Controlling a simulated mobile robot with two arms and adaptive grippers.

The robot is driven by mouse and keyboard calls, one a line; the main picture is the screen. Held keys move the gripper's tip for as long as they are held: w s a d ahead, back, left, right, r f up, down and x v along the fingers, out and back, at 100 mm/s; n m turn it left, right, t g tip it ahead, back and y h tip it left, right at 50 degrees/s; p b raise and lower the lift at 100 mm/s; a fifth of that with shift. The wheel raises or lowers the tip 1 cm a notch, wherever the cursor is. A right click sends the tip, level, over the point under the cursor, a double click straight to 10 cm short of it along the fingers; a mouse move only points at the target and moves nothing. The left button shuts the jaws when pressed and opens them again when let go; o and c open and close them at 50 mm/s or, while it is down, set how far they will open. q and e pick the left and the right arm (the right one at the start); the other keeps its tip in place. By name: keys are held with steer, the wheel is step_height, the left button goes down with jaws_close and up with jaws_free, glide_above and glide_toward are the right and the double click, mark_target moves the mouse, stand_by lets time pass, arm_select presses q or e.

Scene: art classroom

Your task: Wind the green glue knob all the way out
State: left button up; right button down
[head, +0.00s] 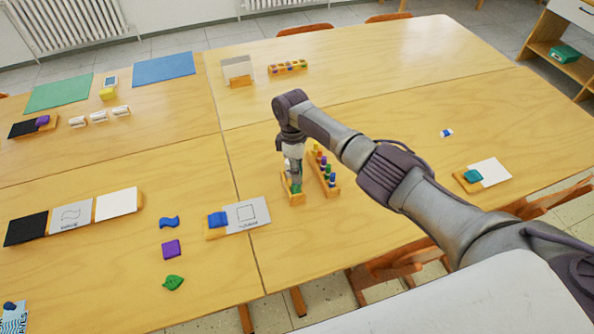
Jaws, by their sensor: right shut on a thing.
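The green glue knob (296,187) shows as a small patch of green on a small wooden base (295,199) on the right-hand table. My right gripper (294,180) comes down on it from above. It is shut on the green knob, and its fingers hide most of the knob. How far the knob is wound out cannot be told at this size. My left gripper is not in view.
A wooden rack (332,190) with coloured pegs stands close to the right of the gripper. A wooden tray (468,181) lies to the right. The table's back right is mostly clear.

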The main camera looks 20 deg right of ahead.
steer(key=m, duration=0.3)
steer(key=shift+f+m+g, duration=0.1)
steer(key=shift+m+g, duration=0.2)
steer(key=shift+m, duration=0.1)
steer(key=m, duration=0.3)
steer(key=shift+m+y, duration=0.3)
steer(key=shift+y, duration=0.1)
steer(key=m, duration=0.3)
steer(key=shift+d+m+g+y, duration=0.1)
steer(key=shift+m+g+y, duration=0.2)
steer(key=shift+w+m+y, duration=0.1)
steer(key=shift+m+y, duration=0.2)
steer(key=shift+m, duration=1.3)
steer(key=shift+d, duration=0.1)
steer(key=c, duration=0.9)
jaws_free()
